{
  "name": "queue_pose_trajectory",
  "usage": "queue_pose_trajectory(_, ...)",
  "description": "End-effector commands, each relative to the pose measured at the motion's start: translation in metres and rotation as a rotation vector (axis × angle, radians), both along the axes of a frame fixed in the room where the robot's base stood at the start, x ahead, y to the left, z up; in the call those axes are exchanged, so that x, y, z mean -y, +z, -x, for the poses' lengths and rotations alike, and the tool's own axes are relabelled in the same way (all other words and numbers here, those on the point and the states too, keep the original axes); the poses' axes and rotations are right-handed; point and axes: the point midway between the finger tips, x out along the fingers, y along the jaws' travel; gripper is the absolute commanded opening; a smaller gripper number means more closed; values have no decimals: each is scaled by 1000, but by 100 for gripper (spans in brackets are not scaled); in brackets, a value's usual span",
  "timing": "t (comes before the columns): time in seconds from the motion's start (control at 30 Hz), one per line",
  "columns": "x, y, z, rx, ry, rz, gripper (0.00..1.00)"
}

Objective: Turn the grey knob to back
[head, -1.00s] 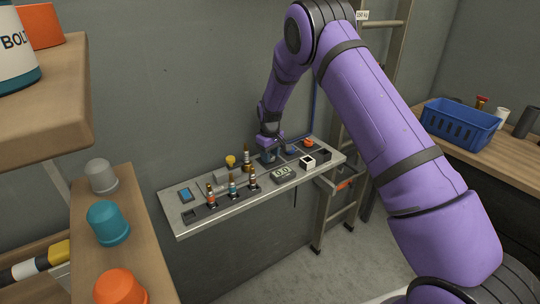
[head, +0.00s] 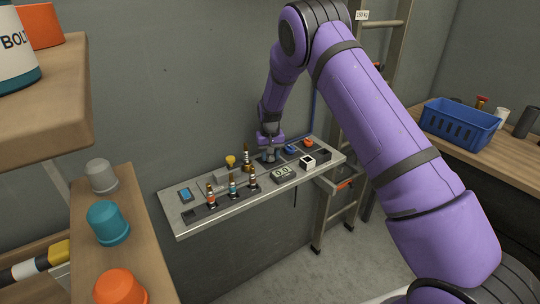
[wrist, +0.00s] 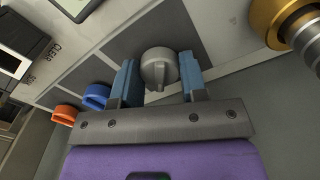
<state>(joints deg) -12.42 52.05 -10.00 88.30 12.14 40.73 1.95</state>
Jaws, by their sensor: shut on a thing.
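The grey knob (wrist: 158,66) sits on a dark square plate of the panel in the wrist view. It is round, with a raised ridge that points toward the gripper's palm. My gripper (wrist: 160,80) has its two blue fingers on either side of the knob, shut on it. In the head view my gripper (head: 269,156) reaches down to the back part of the shelf panel (head: 222,205) and hides the grey knob.
A blue knob (wrist: 97,96) and an orange knob (wrist: 65,114) are in a row beside the grey one. A brass fitting (wrist: 272,18) stands close on the other side. A small display (head: 283,173) and several upright fittings are on the panel.

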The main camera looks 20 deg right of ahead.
Motion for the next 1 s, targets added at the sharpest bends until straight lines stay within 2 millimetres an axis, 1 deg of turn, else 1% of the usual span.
queue_pose_trajectory(0.2,-1,0,0,1,-186,0,16)
queue_pose_trajectory(0.5,0,0,0,1,-373,0,16)
queue_pose_trajectory(0.7,0,1,0,1,-438,0,16)
queue_pose_trajectory(1.0,0,1,0,2,-466,0,16)
